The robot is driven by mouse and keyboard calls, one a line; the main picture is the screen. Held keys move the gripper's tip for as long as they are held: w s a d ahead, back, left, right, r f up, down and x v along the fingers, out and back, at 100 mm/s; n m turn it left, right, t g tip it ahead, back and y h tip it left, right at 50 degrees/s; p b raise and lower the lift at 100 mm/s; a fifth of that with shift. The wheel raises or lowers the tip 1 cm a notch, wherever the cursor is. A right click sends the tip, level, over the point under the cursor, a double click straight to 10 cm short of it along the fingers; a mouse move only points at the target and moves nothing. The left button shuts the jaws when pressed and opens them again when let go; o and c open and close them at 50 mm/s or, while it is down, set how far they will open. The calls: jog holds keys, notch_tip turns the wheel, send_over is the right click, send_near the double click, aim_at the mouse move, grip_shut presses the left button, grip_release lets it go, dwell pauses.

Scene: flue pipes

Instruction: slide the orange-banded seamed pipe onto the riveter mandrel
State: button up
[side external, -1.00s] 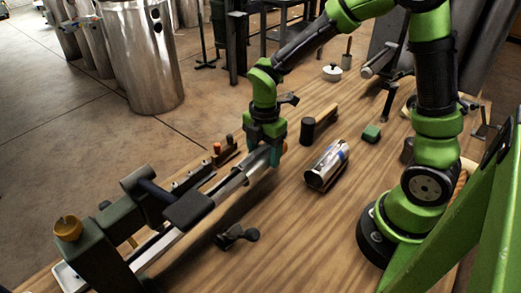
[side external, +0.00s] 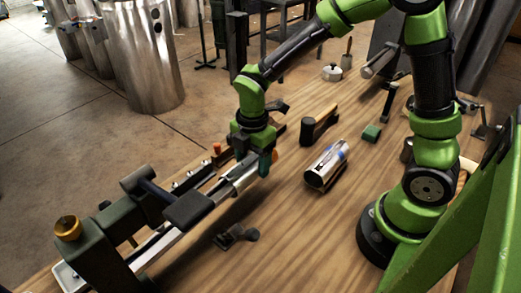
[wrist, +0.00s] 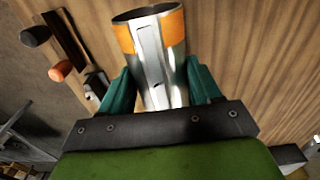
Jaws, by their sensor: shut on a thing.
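The orange-banded seamed pipe (wrist: 160,62) is between the teal fingers of my gripper (wrist: 161,88) in the wrist view. Its open, orange-banded end faces the top, and a pale seam strip runs along its side. In the side view my gripper (side external: 256,158) is shut on the pipe, just above the bench; a bit of orange shows at its right. The pipe's near end (side external: 240,176) points down-left, roughly in line with the riveter mandrel (side external: 216,193). I cannot tell how far the pipe is around the mandrel, as the overlap is unclear.
The riveter's dark frame (side external: 97,258) and black block (side external: 188,209) stand lower left. A blue-banded pipe (side external: 323,168) lies right of my gripper. A mallet (side external: 314,128), a green block (side external: 372,132) and a dark clamp-like tool (side external: 236,236) lie around. Bench between them is clear.

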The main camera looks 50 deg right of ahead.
aim_at(221, 188)
jog(key=shift+a, duration=2.15)
jog(key=shift+a, duration=3.1)
jog(key=shift+f, duration=0.1)
jog(key=o, duration=1.3)
jog(key=shift+c, duration=0.2)
